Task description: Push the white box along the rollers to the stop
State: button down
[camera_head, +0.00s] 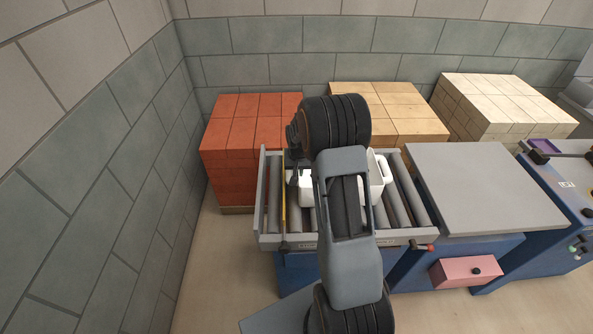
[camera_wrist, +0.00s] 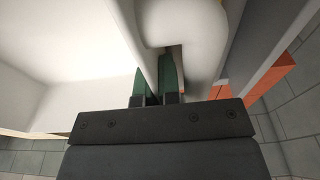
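The white box (camera_head: 378,174) sits on the grey rollers (camera_head: 416,205) of a short conveyor. My arm hides its middle in the head view; its left part shows beside the arm. In the wrist view the white box (camera_wrist: 50,75) is very close, with a rounded white part at the top. My gripper (camera_wrist: 154,84) has its two green fingers close together, one on each side of the box's thin wall. A thin yellow strip (camera_head: 284,212) crosses the conveyor near its left end, left of the box. In the head view the fingertips are hidden.
A grey-topped blue table (camera_head: 480,185) adjoins the conveyor on the right. A red-knobbed lever (camera_head: 424,246) sticks out at the conveyor's front right. Red bricks (camera_head: 250,125), tan bricks (camera_head: 400,110) and cream bricks (camera_head: 500,105) are stacked behind. A block wall (camera_head: 110,210) stands at left, with bare floor before it.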

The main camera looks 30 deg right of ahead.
jog(key=shift+a, duration=0.1)
jog(key=c, duration=1.2)
grip_release()
jog(key=shift+c, duration=0.2)
notch_tip(320, 180, up, 14)
jog(key=s+a+b, duration=0.1)
jog(key=shift+s+f, duration=0.15)
jog(key=shift+s, duration=0.2)
